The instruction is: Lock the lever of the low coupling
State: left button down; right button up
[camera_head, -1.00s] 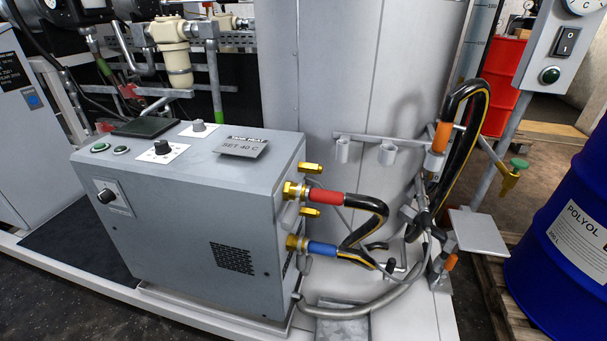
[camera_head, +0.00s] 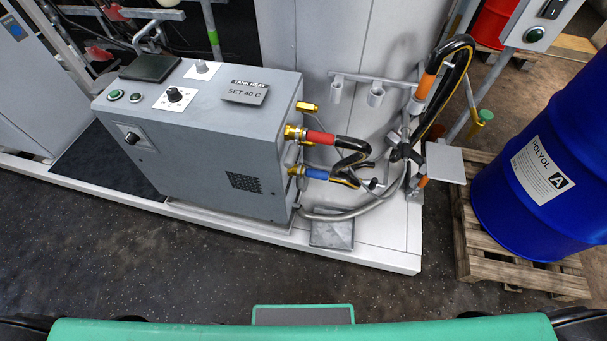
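The grey tank heat unit (camera_head: 200,150) stands left of centre, with brass couplings on its right side. The upper coupling (camera_head: 293,133) joins a hose with a red sleeve (camera_head: 319,137). The low coupling (camera_head: 296,170) joins a hose with a blue sleeve (camera_head: 316,173). A small grey lever shape shows by the low coupling, but it is too small to tell its position. Neither of my grippers is in view.
A blue polyol drum (camera_head: 548,175) stands on a wooden pallet (camera_head: 513,262) at the right. Black hoses and a grey hose loop right of the unit. A grey plate (camera_head: 331,233) lies below the couplings. The dark floor (camera_head: 235,275) in front is clear.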

aim_at(300, 181)
jog(key=l+z, duration=0.1)
jog(key=l, duration=0.35)
jog(key=i+l, duration=0.15)
jog(key=l, duration=0.3)
jog(key=l+z, duration=0.15)
jog(key=l, duration=0.3)
jog(key=i+l, duration=0.15)
jog(key=l, duration=0.25)
jog(key=z, duration=0.05)
